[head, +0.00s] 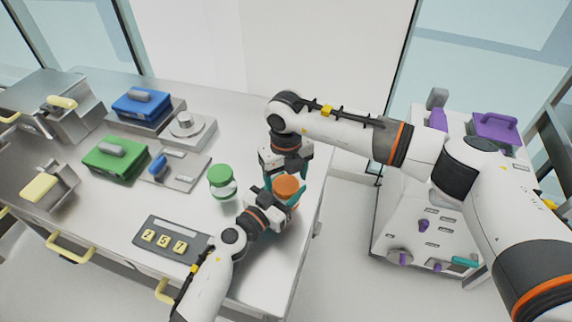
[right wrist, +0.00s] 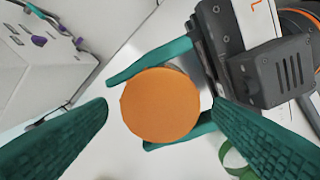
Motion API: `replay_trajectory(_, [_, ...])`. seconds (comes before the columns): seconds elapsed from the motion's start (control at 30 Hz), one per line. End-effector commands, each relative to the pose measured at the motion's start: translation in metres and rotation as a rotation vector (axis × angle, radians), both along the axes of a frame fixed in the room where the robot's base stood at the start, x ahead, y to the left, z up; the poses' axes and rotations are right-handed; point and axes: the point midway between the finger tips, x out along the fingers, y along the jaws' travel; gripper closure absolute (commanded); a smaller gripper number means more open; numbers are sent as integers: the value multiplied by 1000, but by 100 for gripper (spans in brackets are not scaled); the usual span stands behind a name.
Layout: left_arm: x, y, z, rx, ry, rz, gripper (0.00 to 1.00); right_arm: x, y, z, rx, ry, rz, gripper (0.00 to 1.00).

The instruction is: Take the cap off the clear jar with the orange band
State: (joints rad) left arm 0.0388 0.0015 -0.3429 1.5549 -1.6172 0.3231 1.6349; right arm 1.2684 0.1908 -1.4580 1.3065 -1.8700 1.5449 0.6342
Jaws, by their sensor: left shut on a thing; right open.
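The jar with the orange cap (head: 286,186) stands near the right end of the steel table; its clear body is mostly hidden by my grippers. In the right wrist view the round orange cap (right wrist: 160,105) is seen from above, still on the jar. My left gripper (head: 280,198) comes in from the front and is shut on the jar below the cap; its teal fingers (right wrist: 165,100) show on both sides of it. My right gripper (head: 285,178) points down from above, open, with its fingertips (right wrist: 160,108) on either side of the cap, apart from it.
A clear jar with a green cap (head: 221,181) stands just left. A number panel (head: 172,240) lies at the table's front. Green (head: 115,158) and blue (head: 141,104) bins stand farther left. A white unit with a purple bin (head: 494,128) is at right, across a gap.

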Motion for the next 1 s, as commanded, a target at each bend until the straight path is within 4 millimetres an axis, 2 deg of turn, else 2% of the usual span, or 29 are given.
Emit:
replay_trajectory(0.17, [0, 0, 0, 1, 1, 0, 100, 0, 0, -13, -1, 0, 1, 25])
replay_trajectory(0.43, [0, 0, 0, 1, 1, 0, 100, 0, 0, -15, 0, -1, 2, 25])
replay_trajectory(0.47, [0, 0, 0, 1, 1, 0, 100, 0, 0, -15, 0, -1, 2, 27])
replay_trajectory(0.73, [0, 0, 0, 1, 1, 0, 100, 0, 0, -15, 0, -1, 2, 70])
replay_trajectory(0.87, [0, 0, 0, 1, 1, 0, 100, 0, 0, -14, 0, -2, 37, 70])
replay_trajectory(1.0, [0, 0, -1, 1, 1, 0, 100, 1, 0, -14, 0, -4, 237, 70])
